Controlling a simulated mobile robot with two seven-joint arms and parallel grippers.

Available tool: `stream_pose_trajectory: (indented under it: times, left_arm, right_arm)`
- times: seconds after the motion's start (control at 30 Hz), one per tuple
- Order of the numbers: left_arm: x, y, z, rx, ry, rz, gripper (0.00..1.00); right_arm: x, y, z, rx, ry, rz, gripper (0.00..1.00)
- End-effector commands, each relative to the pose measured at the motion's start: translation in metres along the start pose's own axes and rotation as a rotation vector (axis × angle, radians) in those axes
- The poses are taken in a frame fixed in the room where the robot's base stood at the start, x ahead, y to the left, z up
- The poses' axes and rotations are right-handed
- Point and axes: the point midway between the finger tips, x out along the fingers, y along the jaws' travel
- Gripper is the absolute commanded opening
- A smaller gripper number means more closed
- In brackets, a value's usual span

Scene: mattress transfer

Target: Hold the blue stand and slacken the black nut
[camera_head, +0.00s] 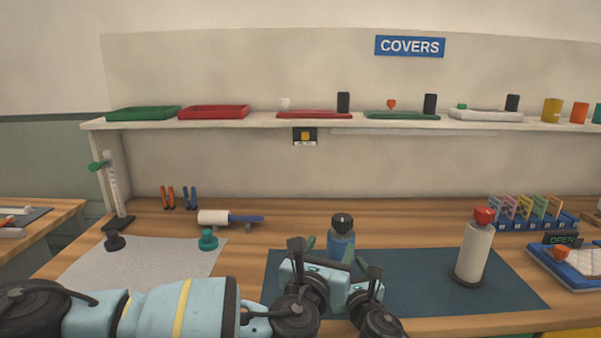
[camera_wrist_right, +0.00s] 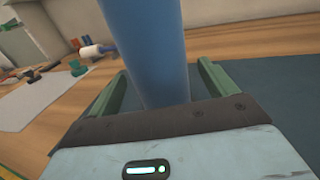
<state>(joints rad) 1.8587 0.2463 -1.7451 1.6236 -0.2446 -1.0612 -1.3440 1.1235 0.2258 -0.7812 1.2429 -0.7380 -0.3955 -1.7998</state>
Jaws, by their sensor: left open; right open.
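The blue stand (camera_head: 341,243) stands upright on the dark mat, with the black nut (camera_head: 343,221) on its top. In the right wrist view the blue stand (camera_wrist_right: 148,48) rises between the two green fingers of my right gripper (camera_wrist_right: 163,70). These fingers are open, with a gap visible on both sides of the stand. Dark arm joints crowd this area and hide the stand's lower part. The nut is out of the right wrist view.
A white roller (camera_head: 214,217) lies behind. A shelf (camera_head: 250,124) spans the back.

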Motion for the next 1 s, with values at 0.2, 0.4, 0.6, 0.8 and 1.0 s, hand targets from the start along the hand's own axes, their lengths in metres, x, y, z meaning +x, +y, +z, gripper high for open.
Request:
stream_pose_trajectory:
  times: [0.2, 0.4, 0.6, 0.8, 1.0]
  left_arm:
    - [0.000, 0.000, 0.000, 0.000, 0.000, 0.000, 0.59]
    - [0.000, 0.000, 0.000, 0.000, 0.000, 0.000, 0.59]
    - [0.000, 0.000, 0.000, 0.000, 0.000, 0.000, 0.59]
    - [0.000, 0.000, 0.000, 0.000, 0.000, 0.000, 0.59]
    - [0.000, 0.000, 0.000, 0.000, 0.000, 0.000, 0.59]
  right_arm:
    - [-0.029, 0.000, -0.001, -0.001, 0.000, 0.002, 0.84]
    - [-0.057, 0.000, 0.000, 0.000, 0.001, 0.002, 0.84]
    - [-0.076, 0.000, 0.000, 0.000, 0.000, 0.001, 0.84]
    - [-0.084, 0.000, 0.000, 0.001, 0.000, 0.001, 0.84]
    - [-0.084, 0.000, 0.000, 0.001, 0.000, 0.001, 0.84]
